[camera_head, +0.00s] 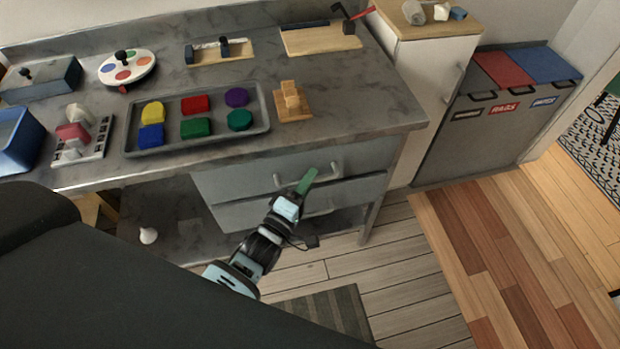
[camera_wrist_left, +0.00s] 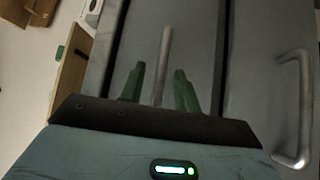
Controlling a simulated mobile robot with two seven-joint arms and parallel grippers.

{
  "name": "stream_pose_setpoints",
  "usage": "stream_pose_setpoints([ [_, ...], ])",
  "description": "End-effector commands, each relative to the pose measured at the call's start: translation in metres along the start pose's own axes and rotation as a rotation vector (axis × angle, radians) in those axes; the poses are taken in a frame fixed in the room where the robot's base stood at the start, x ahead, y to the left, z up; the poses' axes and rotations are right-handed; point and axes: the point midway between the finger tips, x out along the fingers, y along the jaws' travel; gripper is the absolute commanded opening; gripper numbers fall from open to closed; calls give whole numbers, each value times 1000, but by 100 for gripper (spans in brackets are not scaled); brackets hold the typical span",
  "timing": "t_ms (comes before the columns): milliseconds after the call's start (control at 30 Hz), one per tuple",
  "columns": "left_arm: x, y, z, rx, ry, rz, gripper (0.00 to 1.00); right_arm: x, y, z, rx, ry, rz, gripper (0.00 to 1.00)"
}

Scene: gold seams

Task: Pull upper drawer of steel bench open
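The steel bench (camera_head: 350,115) has two drawers beneath its top at the right. The upper drawer (camera_head: 240,177) looks shut, and its bar handle (camera_head: 330,169) is partly hidden by my left gripper. My left gripper (camera_head: 307,181) reaches up from below to this handle. In the left wrist view its two green fingers (camera_wrist_left: 159,84) are apart, with the upper handle (camera_wrist_left: 165,45) between them; I cannot tell whether they touch it. The lower drawer (camera_head: 260,213) looks shut too, and its handle (camera_wrist_left: 298,110) stands at the right there. My right gripper is not in view.
A grey tray (camera_head: 262,120) with coloured blocks and a wooden stand (camera_head: 293,112) sit on the bench top. A white cabinet (camera_head: 435,75) and labelled bins (camera_head: 500,118) stand to the right. The floor (camera_head: 390,265) before the drawers is clear except for a striped mat (camera_head: 322,312).

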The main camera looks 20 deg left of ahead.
Motion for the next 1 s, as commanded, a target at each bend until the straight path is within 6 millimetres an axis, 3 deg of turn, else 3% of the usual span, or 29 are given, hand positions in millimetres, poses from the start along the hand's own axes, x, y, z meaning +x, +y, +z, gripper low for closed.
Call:
stream_pose_setpoints([
  [400, 9, 0, 0, -1, 0, -1, 33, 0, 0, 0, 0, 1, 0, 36],
  [667, 9, 0, 0, 0, 0, -1, 0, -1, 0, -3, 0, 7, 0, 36],
  [1000, 8, 0, 0, 0, -1, -1, 0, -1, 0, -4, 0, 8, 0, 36],
])
